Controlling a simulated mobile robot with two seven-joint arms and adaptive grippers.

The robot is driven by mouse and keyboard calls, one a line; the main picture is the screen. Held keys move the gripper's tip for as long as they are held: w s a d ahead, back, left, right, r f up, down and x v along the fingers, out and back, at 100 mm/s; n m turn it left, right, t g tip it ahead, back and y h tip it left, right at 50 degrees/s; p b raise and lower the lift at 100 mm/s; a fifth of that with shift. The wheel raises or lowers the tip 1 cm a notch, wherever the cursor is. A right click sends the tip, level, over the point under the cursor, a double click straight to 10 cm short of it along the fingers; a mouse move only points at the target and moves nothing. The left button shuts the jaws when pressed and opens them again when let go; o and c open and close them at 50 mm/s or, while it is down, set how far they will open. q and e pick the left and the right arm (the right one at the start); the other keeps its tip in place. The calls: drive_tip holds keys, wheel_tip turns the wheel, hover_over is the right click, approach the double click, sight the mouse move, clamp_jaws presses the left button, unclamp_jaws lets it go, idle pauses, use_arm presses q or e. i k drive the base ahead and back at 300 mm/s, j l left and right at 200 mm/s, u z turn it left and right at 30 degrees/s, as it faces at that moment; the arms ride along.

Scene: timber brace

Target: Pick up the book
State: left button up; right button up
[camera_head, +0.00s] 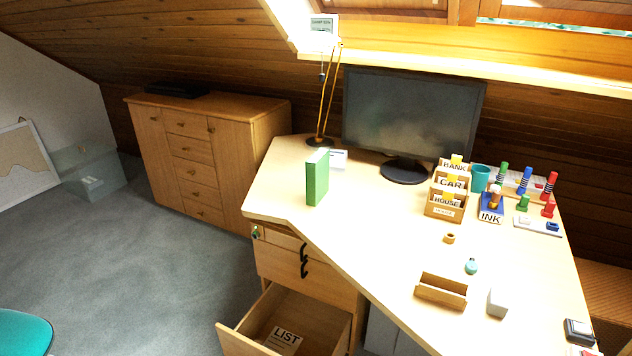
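A green book (317,178) with pale page edges stands upright on the left part of the wooden desk (355,245), near the desk's left edge. It stands clear of other things, with a small white card (338,158) just behind it. Neither of my grippers shows in the head view, so their state cannot be seen.
A lamp (328,100) and a monitor (412,112) stand behind the book. A letter sorter (452,190), stamps and small items fill the desk's right side. An open drawer (290,325) with a paper marked LIST juts out below. A cabinet (205,155) stands back left.

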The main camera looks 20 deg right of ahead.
sight(317, 167)
drive_tip(key=i+j, duration=0.35)
drive_tip(key=i+j+z, duration=0.65)
drive_tip(key=j+z, duration=0.2)
drive_tip(key=l, duration=0.05)
